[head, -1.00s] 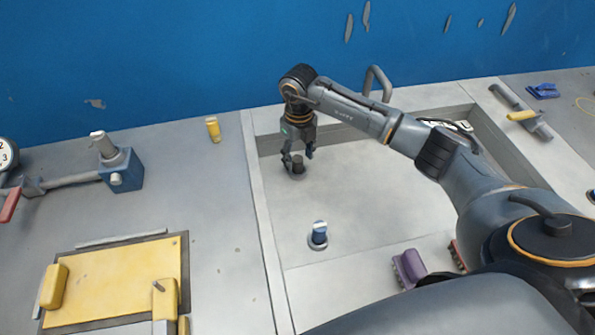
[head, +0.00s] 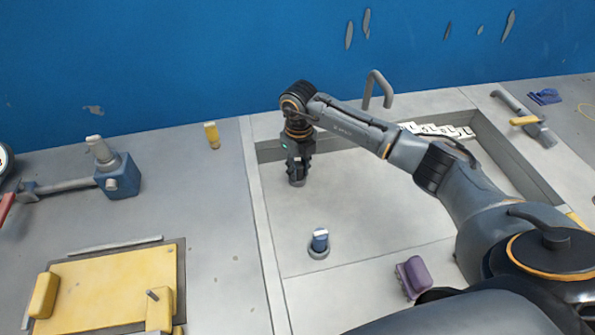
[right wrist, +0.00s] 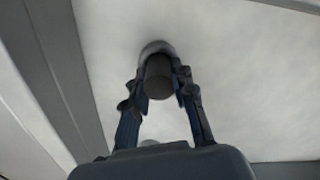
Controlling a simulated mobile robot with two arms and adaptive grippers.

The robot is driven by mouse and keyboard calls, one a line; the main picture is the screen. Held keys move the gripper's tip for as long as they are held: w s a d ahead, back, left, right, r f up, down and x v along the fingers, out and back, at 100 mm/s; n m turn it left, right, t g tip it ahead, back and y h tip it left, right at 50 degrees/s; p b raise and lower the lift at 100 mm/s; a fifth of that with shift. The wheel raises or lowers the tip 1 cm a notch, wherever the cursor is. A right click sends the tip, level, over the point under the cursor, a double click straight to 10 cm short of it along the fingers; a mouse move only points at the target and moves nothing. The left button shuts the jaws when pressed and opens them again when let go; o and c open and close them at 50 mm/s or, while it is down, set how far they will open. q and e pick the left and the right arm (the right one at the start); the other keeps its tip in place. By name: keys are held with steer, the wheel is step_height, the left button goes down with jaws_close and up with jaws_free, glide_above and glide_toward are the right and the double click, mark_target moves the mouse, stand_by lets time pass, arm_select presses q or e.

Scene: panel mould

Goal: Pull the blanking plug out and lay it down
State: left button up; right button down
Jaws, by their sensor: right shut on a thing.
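The blanking plug (right wrist: 159,77) is a dark cylinder set in a round grey collar (right wrist: 156,48) on the pale mould floor. My right gripper (right wrist: 160,82) points down over it in the right wrist view, with one finger on each side, shut on the plug. In the head view my right gripper (head: 298,172) hides most of the plug, and only the grey collar (head: 297,183) shows below the fingers. The plug appears to stand in its collar. My left gripper is not in view.
A purple block (head: 413,277) lies to the right. The raised mould rim (head: 262,225) runs along the left. A yellow panel (head: 105,288) and blue valve block (head: 118,176) lie beyond it. The mould floor's middle is clear.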

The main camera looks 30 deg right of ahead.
mark_target(299, 166)
steer(key=shift+r, duration=0.15)
steer(key=shift+r+p, duration=1.6)
steer(key=shift+r, duration=0.6)
steer(key=shift+r+p, duration=1.4)
steer(key=shift+r, duration=0.6)
